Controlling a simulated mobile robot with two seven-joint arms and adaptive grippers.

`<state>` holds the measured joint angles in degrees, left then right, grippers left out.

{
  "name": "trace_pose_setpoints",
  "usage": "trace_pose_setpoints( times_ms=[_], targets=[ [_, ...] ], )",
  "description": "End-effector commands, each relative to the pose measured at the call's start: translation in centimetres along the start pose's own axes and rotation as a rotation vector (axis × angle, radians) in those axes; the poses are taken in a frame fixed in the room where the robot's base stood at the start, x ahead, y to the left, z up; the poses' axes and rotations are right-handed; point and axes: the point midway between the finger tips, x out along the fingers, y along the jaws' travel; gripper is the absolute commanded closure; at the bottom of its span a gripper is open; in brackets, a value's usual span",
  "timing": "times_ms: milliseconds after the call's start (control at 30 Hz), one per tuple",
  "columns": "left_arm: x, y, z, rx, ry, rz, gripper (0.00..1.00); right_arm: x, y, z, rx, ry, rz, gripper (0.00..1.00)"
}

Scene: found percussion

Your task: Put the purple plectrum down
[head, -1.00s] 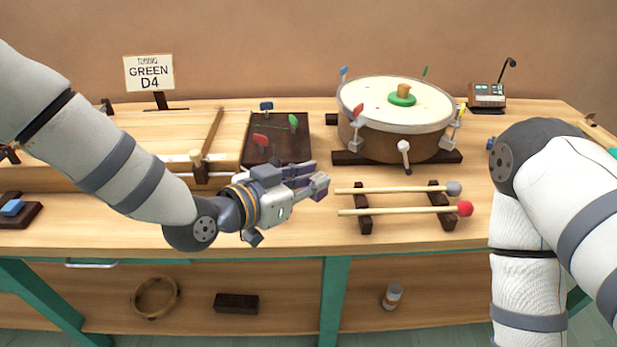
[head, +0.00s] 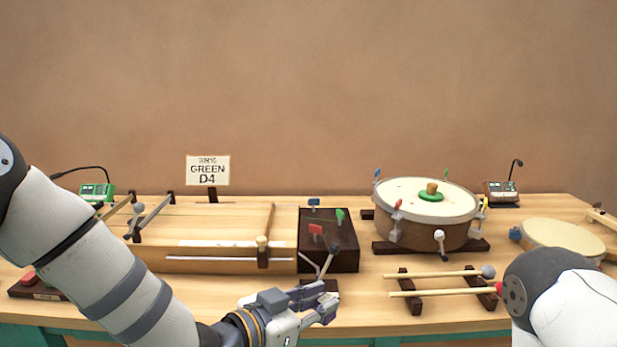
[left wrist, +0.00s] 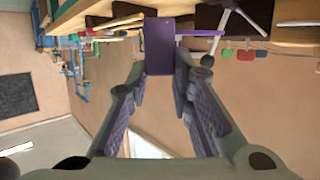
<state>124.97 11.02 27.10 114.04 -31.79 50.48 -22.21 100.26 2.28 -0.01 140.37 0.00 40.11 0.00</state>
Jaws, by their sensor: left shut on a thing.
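The purple plectrum (left wrist: 158,48) is a flat purple plate between the fingertips of my left gripper (left wrist: 160,72) in the left wrist view. My left gripper (head: 322,303) is shut on it. In the head view the gripper is at the bottom middle, in front of the dark box (head: 345,247) with coloured tags. The plectrum is hard to tell from the purple finger pads there. I cannot tell whether it touches anything. My right gripper is not in view; only part of my right arm shows.
A stringed wooden board (head: 215,257) lies left of the dark box. A drum (head: 425,232) stands to the right, behind two mallets (head: 435,292) on a rack. A sign (head: 207,170) reads GREEN D4. A red button box (head: 35,285) is at far left.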

Motion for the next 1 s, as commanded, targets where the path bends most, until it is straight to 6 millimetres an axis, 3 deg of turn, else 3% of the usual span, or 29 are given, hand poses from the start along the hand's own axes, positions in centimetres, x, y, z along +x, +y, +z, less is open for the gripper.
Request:
trace_pose_setpoints(
  times_ms=[67,267,433,633,767,1000],
  targets=[
    [-0.5,-0.5,0.2,0.002,0.000,0.000,1.00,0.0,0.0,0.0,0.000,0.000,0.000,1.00],
    [-5.7,-4.0,2.6,0.015,-0.001,0.044,1.00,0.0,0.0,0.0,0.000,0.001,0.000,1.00],
    [-12.2,-5.8,4.8,0.029,-0.003,0.100,1.00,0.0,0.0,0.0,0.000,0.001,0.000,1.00],
    [-19.3,-5.5,6.3,0.044,0.001,0.154,1.00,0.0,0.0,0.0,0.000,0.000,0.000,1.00],
    [-21.0,-5.2,6.5,0.048,0.003,0.164,1.00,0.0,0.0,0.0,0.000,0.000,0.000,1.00],
    [-21.1,-5.2,6.6,0.050,0.001,0.166,1.00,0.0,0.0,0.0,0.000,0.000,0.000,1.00]
  ],
)
